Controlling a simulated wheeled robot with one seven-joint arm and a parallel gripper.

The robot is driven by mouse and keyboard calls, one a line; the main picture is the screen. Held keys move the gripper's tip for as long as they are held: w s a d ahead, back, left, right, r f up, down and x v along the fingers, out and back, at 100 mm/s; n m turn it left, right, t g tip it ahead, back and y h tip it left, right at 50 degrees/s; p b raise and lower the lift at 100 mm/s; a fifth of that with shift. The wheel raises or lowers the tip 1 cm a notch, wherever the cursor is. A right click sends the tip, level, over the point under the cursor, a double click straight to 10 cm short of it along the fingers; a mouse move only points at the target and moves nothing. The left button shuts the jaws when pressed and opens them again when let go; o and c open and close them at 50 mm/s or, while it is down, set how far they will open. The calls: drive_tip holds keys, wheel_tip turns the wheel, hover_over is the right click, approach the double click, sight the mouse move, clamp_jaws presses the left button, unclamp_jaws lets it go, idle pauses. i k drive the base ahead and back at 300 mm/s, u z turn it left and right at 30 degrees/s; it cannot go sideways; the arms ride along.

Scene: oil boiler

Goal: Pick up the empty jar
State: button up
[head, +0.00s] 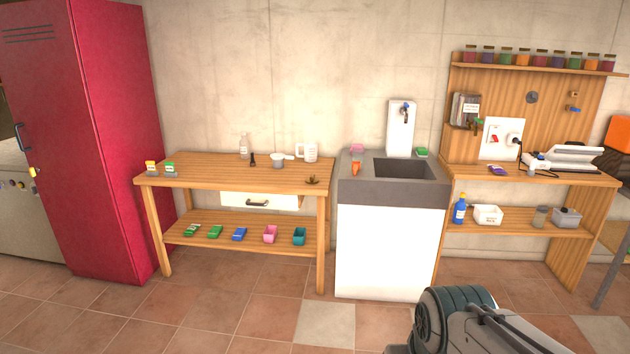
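A small clear glass jar with a greyish top (540,217) stands upright on the lower shelf of the right-hand wooden bench. It looks empty, but it is too small to be sure. A white box (487,215) is to its left and a grey lidded container (567,217) to its right. A row of filled jars (535,58) stands on the high wall shelf. My arm shows at the bottom right, in front of the sink and bench. My gripper's fingers are not in view.
The sink cabinet (388,250) stands between the left wooden table (215,170) and the right bench (590,180). A blue bottle (459,210) is on the lower right shelf. A red locker (90,130) is at left. The tiled floor in front is clear.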

sight(357, 152)
drive_tip(key=u, duration=0.4)
drive_tip(key=i, duration=3.4)
drive_tip(key=z, duration=0.65)
drive_tip(key=i, duration=0.95)
drive_tip(key=z, duration=0.35)
